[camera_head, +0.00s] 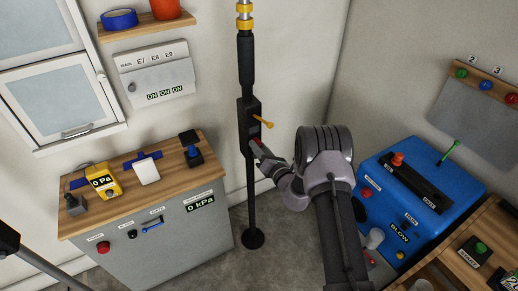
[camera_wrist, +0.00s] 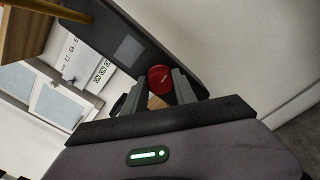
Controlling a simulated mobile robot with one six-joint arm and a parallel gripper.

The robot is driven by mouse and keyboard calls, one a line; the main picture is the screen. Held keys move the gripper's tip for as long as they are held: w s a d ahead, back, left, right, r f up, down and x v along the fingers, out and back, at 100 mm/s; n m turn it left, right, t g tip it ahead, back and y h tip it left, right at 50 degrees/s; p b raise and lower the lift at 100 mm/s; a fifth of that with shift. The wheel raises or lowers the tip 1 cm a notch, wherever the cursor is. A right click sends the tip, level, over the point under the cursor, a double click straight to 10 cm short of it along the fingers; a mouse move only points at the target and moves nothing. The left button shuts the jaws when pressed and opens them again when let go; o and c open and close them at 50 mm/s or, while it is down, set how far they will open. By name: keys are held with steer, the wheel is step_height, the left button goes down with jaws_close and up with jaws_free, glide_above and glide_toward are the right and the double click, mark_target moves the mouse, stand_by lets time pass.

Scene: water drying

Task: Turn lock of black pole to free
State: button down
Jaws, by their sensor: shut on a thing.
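The black pole (camera_head: 246,65) stands upright from the floor near the wall corner. A black box (camera_head: 248,110) sits on it at mid-height, with a yellow lever (camera_head: 262,121) sticking out to the right. In the wrist view a round red knob (camera_wrist: 160,79) on the black box (camera_wrist: 128,48) sits between my fingers. My gripper (camera_head: 257,144) is at the lower part of the box, shut on the red knob. My fingers hide the knob's sides, and its lock marking is too small to read. Part of the yellow lever (camera_wrist: 55,10) shows at the top left of the wrist view.
A grey cabinet (camera_head: 160,240) with a wooden top stands left of the pole. A blue machine (camera_head: 415,215) stands right of my arm. A grey panel (camera_head: 155,75) hangs on the wall behind.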

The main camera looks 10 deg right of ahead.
steer(key=shift+f+n+b, duration=0.15)
steer(key=shift+n+b, duration=3.75)
steer(key=shift+n, duration=4.3)
steer(key=c, duration=1)
jaws_free()
steer(key=p+v, duration=0.2)
steer(key=v, duration=1.5)
steer(key=shift+s+p, duration=0.25)
steer(key=shift+p, duration=0.1)
